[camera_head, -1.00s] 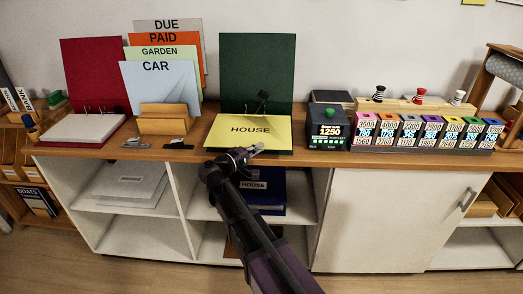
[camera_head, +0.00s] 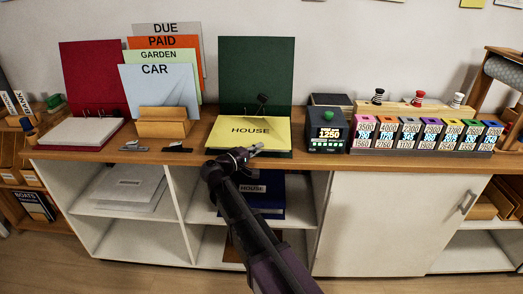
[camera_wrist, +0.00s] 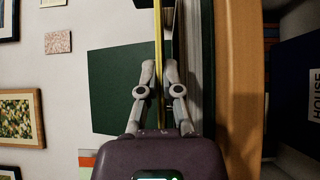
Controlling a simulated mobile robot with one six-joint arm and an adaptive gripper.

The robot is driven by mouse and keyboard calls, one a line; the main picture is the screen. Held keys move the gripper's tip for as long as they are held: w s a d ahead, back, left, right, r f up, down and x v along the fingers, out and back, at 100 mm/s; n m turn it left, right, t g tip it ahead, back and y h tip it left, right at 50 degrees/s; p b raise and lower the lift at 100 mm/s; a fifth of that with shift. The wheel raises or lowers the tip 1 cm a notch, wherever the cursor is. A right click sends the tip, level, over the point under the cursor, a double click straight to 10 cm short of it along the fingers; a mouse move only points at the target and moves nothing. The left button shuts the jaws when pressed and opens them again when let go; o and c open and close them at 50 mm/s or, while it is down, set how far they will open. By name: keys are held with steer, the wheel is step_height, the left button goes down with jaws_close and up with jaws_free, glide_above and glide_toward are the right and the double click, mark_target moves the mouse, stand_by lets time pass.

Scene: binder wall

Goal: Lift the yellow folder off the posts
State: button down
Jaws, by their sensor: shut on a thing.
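The yellow folder (camera_head: 243,140), labelled HOUSE, lies about flat over the open dark green binder (camera_head: 257,75) on the cabinet top. Dark binder hardware (camera_head: 262,99) sticks up at its back edge; whether the folder's holes are still around the posts cannot be told. My gripper (camera_head: 256,148) is at the folder's front edge. In the wrist view, my gripper (camera_wrist: 158,75) is shut on the edge of the yellow folder (camera_wrist: 158,30). There the folder stands a little apart from the binder's lower side (camera_wrist: 207,60), and the binder's upright cover (camera_wrist: 108,90) shows behind.
A wooden file holder (camera_head: 163,127) with labelled folders and an open red binder (camera_head: 90,75) stand left. A black device with a green button (camera_head: 327,133) stands close on the right, beside a row of coloured units (camera_head: 425,133). Open shelves lie below.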

steer(key=shift+w+f, duration=0.15)
steer(key=shift+w, duration=0.45)
steer(key=shift+w+d, duration=0.1)
steer(key=shift+w, duration=0.1)
steer(key=shift+w+f+b, duration=0.15)
steer(key=shift+w+b, duration=0.15)
steer(key=shift+w, duration=0.35)
steer(key=shift+r+p, duration=3.15)
stand_by(1.1)
stand_by(0.4)
steer(key=shift+r, duration=0.15)
